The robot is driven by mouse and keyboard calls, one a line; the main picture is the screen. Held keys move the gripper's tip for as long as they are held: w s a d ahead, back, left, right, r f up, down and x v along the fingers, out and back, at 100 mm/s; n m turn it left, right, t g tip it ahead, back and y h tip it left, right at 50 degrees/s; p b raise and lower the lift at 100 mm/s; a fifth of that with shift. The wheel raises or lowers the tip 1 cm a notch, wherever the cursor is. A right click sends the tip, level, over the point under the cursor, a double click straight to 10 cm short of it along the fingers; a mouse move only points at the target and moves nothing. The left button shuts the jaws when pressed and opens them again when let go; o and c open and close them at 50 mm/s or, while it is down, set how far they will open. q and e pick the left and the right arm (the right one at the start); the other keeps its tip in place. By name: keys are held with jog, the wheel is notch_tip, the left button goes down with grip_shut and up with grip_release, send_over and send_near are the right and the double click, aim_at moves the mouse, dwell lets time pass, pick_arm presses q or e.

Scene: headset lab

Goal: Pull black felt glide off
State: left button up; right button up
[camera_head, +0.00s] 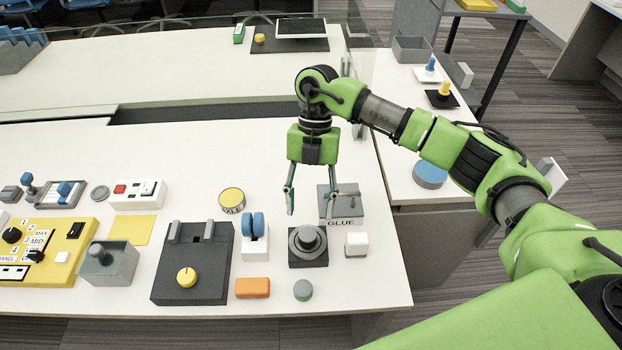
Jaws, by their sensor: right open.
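My right gripper (309,203) hangs pointing down, its two thin fingers spread apart with nothing between them. It is above or just behind a black square block with a round grey knob (307,238). I cannot tell the exact height of the fingertips above the table. No part is clearly readable as the black felt glide. A grey box labelled GLUE (347,205) stands behind the right fingertip and is partly covered by it. My left gripper is not in view.
Close by are a white block (356,244), an orange block (252,288), a green-grey round piece (303,290), a blue-topped switch (254,230) and a black panel with a yellow knob (193,268). A yellow control panel (48,250) lies left. The white table's front right corner is clear.

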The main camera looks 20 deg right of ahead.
aim_at(308, 232)
jog(key=shift+p+x, duration=0.4)
jog(key=shift+x, duration=2.8)
jog(key=c, duration=1.2)
